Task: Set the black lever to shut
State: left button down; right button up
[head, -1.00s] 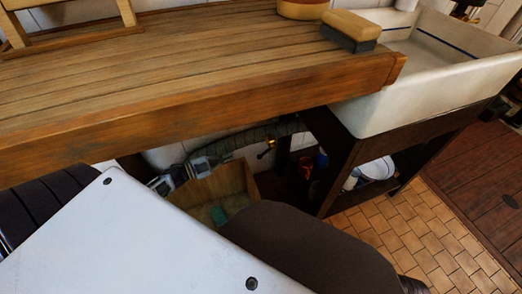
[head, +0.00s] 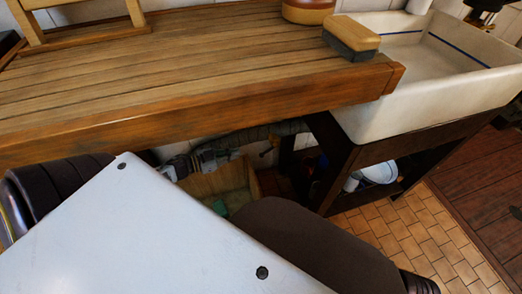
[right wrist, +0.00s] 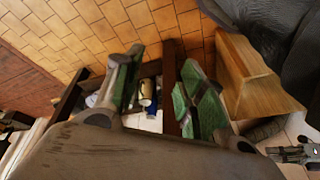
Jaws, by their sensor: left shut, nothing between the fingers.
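A small brass-coloured fitting (head: 267,151) shows under the counter in the head view, beside the wrapped pipe. It is too small and dark to make out the black lever or its setting. My left gripper (head: 228,155) is under the counter, just left of the fitting and apart from it, shut and empty. It also shows at the right edge of the right wrist view (right wrist: 312,158). My right gripper (right wrist: 155,95) has its green-padded fingers apart with nothing held between them. I cannot make it out surely in the head view.
The wooden counter (head: 180,85) overhangs the space. A wrapped pipe (head: 285,128) runs beneath it, above a wooden crate (head: 235,178). A white sink (head: 400,105) stands at right on a dark frame, with a white container (head: 380,171) below. The tiled floor (head: 405,225) is clear.

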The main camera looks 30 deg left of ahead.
pick_arm(q)
jog(key=shift+w, duration=0.1)
jog(key=b, duration=0.4)
send_over(261, 156)
jog(key=s, duration=0.2)
jog(key=shift+f, duration=1.15)
jog(key=shift+w+a+f+b, duration=0.1)
jog(key=shift+w+f+b, duration=0.85)
jog(key=shift+f, duration=0.25)
pick_arm(e)
jog(key=w+a+f+t+y, duration=0.1)
jog(key=a+f+t, duration=0.1)
jog(key=f, duration=0.8)
jog(key=shift+w+a+f+m+y, duration=0.2)
jog(key=shift+a+f+m+y, duration=0.15)
jog(key=shift+a, duration=0.35)
